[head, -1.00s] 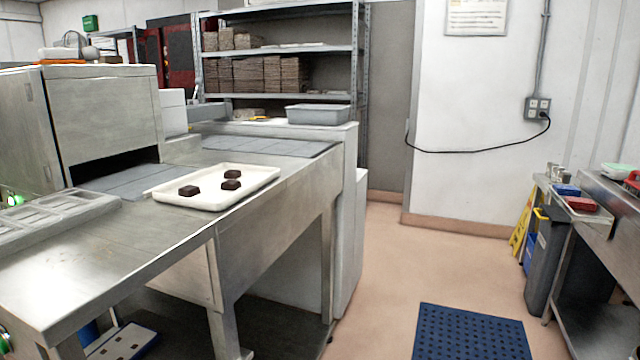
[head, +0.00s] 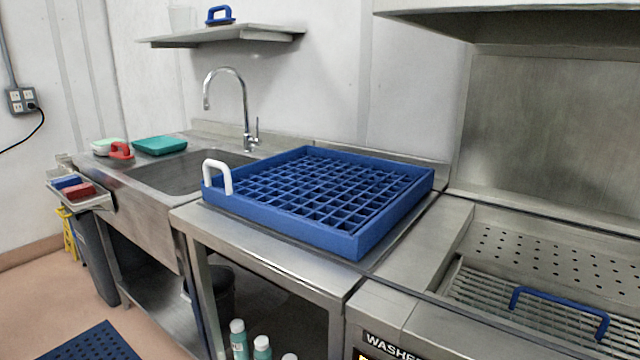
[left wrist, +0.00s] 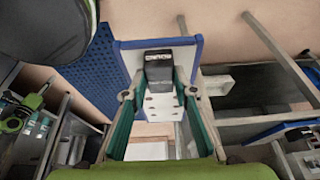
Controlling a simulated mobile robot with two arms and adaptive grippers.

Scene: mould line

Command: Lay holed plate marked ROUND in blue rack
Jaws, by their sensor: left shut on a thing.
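The blue rack (head: 402,205) stands on a steel table in the head view. Its grid of square cells is empty, and a white handle (head: 217,177) stands at its left corner. A black block (left wrist: 158,68) on the plate carries small pale lettering, too small and turned to read surely. The plate is held above the floor, apart from the rack. Neither gripper shows in the head view.
A sink (head: 190,172) with a tall tap (head: 245,110) lies left of the rack. A washer bed (head: 540,290) with a blue handle lies right. Bottles (head: 262,347) stand below the table. A blue mat (head: 90,343) lies on the floor.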

